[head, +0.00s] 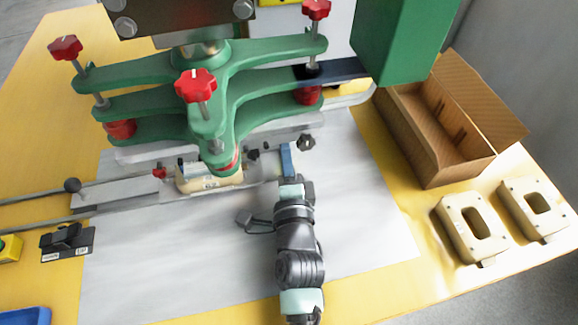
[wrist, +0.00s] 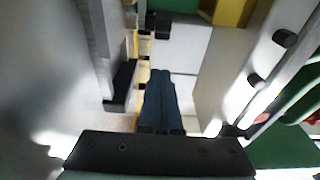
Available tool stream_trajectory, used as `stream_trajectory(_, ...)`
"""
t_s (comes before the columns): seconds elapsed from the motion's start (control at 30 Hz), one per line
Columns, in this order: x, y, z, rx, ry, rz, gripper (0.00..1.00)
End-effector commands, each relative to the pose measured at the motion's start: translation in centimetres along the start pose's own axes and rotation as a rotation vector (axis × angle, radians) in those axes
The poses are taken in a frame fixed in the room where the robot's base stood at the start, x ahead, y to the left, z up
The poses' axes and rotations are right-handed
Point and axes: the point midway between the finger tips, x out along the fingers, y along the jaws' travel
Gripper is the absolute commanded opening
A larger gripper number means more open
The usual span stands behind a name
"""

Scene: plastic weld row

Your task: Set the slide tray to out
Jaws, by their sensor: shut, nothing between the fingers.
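The slide tray (head: 125,192) is a flat light-grey plate at the left of the green press, on metal rails. A black knob (head: 73,185) sits at its left end. A cream plastic part (head: 210,181) sits toward its right, partly under the front of the press. My gripper (head: 286,150) is to the right of the cream part, at the tray's right end. In the wrist view its blue fingers (wrist: 160,78) are together, with nothing seen between them. Whether they touch the tray is unclear.
The green press (head: 210,90) with red knobs overhangs the work area. An open cardboard box (head: 430,135) and two cream housings (head: 470,228) (head: 533,210) stand at the right. A black switch block (head: 67,240) and a blue bin (head: 25,315) are at the left. The grey mat (head: 170,265) in front is mostly clear.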

Motion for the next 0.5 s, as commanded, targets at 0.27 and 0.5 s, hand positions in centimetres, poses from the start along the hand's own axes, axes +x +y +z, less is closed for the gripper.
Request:
stream_trajectory(0.27,-0.9,-0.6,2.0,-0.001,0.0,0.007,0.0)
stream_trajectory(0.5,-1.4,-0.2,3.2,-0.002,0.0,0.006,0.0)
